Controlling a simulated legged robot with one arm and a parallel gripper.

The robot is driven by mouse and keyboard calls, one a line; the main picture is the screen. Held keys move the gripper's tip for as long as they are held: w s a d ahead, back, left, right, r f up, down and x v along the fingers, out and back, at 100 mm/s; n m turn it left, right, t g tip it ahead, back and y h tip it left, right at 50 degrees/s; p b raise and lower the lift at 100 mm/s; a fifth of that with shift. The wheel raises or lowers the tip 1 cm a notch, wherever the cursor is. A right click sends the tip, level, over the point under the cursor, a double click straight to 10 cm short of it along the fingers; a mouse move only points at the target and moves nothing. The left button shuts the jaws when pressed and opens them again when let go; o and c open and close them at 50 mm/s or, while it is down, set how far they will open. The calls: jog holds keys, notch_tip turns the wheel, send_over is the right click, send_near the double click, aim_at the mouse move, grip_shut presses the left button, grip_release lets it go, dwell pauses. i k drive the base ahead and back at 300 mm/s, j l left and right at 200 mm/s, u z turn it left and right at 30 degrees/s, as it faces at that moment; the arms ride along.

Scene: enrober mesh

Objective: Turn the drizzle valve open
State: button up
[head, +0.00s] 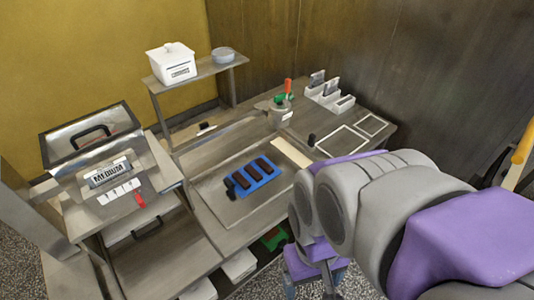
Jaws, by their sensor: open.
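A red lever (139,200) sticks out low on the front of a machine (122,203) with a MEDIUM label (109,174), at the left. Another upright red handle (288,86) stands by green parts at a grey pot (280,114) at the back of the bench. I cannot tell for sure which of the two is the drizzle valve, nor whether it is open. My gripper (309,282) appears low in the picture, pointing down in front of the bench, partly covered by my arm. Its fingers are apart and it is well away from both red handles.
A blue tray (236,194) with several dark bars lies in the sunken middle of the bench (214,212). A white box (171,63) and grey bowl (223,54) stand on a raised shelf (196,76). White holders (328,97) and square frames (343,141) lie at the right.

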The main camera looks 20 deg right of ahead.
aim_at(278, 99)
jog(key=i+l+u, duration=0.1)
jog(key=i+u, duration=0.25)
jog(key=i+l+u, duration=0.2)
jog(key=i+u, duration=0.15)
